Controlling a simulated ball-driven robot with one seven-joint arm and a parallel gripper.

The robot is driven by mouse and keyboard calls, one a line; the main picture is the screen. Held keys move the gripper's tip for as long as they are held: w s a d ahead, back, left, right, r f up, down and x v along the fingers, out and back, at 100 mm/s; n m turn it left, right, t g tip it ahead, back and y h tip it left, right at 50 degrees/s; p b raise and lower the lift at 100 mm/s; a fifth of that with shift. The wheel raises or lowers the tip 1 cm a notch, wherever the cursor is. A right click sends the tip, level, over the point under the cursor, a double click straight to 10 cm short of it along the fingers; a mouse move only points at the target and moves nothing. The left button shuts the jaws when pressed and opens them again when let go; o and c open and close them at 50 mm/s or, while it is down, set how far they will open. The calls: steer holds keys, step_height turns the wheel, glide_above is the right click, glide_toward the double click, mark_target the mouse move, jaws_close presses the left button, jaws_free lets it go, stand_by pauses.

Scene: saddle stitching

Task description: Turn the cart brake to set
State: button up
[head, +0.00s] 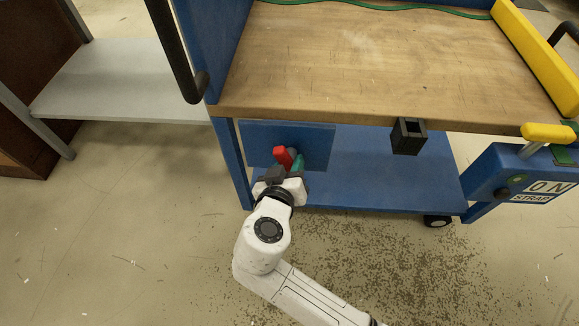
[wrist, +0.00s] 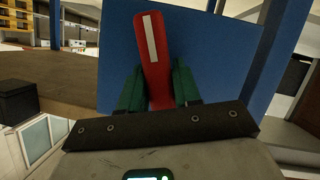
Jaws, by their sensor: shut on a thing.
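The cart brake is a red lever (wrist: 152,50) with a white stripe, in front of a blue panel (wrist: 205,48) on the cart. In the wrist view the lever stands nearly upright, its top leaning slightly left. My gripper (wrist: 157,88) has green fingers on both sides of the lever's lower part and is shut on it. In the head view the red lever (head: 283,156) shows at the tip of my gripper (head: 290,168), before the blue panel (head: 318,146) under the wooden top. The lever's pivot is hidden behind my gripper. No brake marking is readable.
The cart's wooden top (head: 390,60) overhangs the panel. A black square holder (head: 408,136) hangs at its front edge. Open floor (head: 130,240) lies left.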

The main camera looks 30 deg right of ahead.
steer(key=shift+f+m+t+y+b, duration=0.1)
steer(key=shift+m+t+y+b, duration=0.3)
steer(key=shift+m+y+b, duration=0.75)
steer(key=shift+m, duration=0.35)
steer(key=o, duration=1)
steer(key=shift+h, duration=0.25)
steer(key=shift+c, duration=0.2)
steer(key=shift+a, duration=0.1)
steer(key=p+v, duration=0.4)
steer(key=v, duration=0.6)
steer(key=shift+s+a, duration=0.15)
steer(key=shift+s, duration=0.2)
